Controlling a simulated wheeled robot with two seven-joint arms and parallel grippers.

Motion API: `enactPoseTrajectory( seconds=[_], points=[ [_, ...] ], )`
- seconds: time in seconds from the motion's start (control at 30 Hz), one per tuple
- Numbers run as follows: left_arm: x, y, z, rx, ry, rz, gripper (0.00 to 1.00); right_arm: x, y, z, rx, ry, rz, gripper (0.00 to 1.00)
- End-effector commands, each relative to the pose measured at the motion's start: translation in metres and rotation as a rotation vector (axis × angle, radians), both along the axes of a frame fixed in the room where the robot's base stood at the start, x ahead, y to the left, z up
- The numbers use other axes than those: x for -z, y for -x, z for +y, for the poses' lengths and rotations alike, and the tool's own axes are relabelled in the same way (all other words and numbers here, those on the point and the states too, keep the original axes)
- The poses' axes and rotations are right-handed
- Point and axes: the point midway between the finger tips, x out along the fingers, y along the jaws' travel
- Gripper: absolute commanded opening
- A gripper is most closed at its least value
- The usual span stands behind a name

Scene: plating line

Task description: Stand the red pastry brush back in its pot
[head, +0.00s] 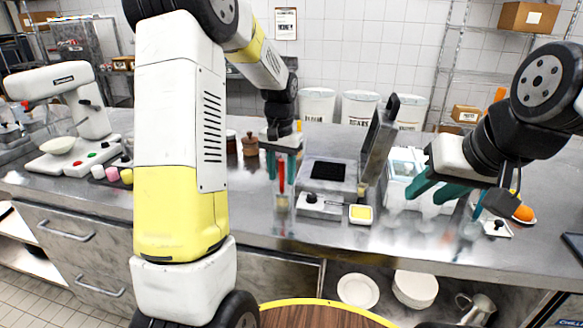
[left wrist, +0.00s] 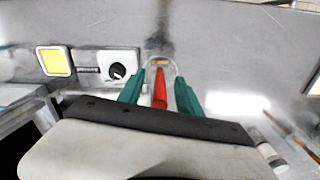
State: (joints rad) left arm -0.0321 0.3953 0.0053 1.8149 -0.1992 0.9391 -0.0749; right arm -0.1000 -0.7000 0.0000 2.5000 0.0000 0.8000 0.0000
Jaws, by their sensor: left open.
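The red pastry brush (head: 282,172) is upright, its lower end in a small clear pot (head: 282,204) on the steel counter. My left gripper (head: 284,177) points down over it, open, with one teal finger on each side of the red handle. In the left wrist view the red handle (left wrist: 159,92) lies between the two fingers, and the pale bristle end shows inside the pot's clear rim (left wrist: 149,68). Whether the fingers touch the handle cannot be told. My right gripper (head: 433,192) is open and empty above the counter at the right.
A white mixer (head: 68,110) is at far left. A wooden round top (head: 320,315) is at the bottom.

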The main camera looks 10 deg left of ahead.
Motion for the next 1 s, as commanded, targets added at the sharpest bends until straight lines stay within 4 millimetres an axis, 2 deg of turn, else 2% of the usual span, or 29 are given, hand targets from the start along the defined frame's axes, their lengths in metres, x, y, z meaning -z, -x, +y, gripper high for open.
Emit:
enactPoseTrajectory(
  seconds=[0.17, 0.5, 0.6, 1.0],
  points=[
    [-0.006, 0.0, 0.0, 0.0, 0.0, -0.002, 0.42, 0.0, 0.0, 0.0, 0.0, 0.0, 0.0, 0.36],
    [-0.061, 0.0, 0.0, 0.0, 0.0, -0.003, 0.42, 0.0, 0.0, 0.0, 0.0, 0.0, 0.0, 0.36],
    [-0.072, 0.0, 0.0, 0.0, -0.001, -0.001, 0.42, 0.0, 0.0, 0.0, 0.0, 0.0, 0.0, 0.36],
    [-0.078, 0.001, 0.0, 0.0, 0.0, 0.0, 0.42, 0.0, 0.0, 0.0, 0.0, 0.0, 0.0, 0.36]
  ],
)
